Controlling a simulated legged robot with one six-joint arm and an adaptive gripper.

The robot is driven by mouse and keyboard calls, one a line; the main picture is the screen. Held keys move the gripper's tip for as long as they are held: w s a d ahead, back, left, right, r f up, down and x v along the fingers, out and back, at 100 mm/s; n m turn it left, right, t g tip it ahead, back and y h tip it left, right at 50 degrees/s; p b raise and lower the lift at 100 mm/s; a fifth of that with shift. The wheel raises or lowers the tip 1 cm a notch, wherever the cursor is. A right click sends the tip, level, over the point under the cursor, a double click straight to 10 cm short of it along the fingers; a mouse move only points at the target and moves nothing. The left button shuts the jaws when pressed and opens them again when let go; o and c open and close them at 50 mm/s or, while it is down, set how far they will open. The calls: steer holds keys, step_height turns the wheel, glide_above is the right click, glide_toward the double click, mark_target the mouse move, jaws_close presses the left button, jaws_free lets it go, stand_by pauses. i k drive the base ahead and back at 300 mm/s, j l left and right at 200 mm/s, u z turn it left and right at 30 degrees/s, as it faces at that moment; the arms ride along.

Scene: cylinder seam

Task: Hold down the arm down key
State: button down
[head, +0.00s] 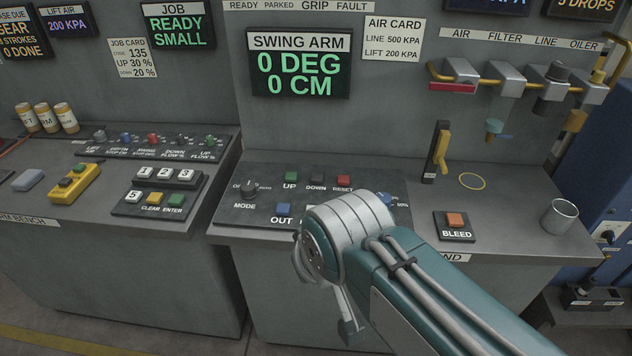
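The swing arm panel (236,212) lies on the right bench under the display (299,63) reading "SWING ARM 0 DEG 0 CM". Its black down key (318,178) sits between the green up key (291,177) and the red reset key (344,180). The down key shows no sign of being touched. My teal and grey arm crosses the lower right and covers part of the panel's front. A small grey part, possibly of my gripper (349,322), shows below the arm's joint, in front of the bench; the fingers cannot be made out.
A mode knob (248,187) and a blue out key (283,209) share the panel. To the right are a yellow-handled lever (441,152), a yellow ring (472,181), an orange bleed button (455,220) and a metal cup (559,217). A keypad (160,192) is on the left bench.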

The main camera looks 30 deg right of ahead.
mark_target(316, 178)
steer(key=i+z, duration=0.2)
steer(key=z, duration=0.2)
steer(key=i+z, duration=0.2)
steer(key=z, duration=0.15)
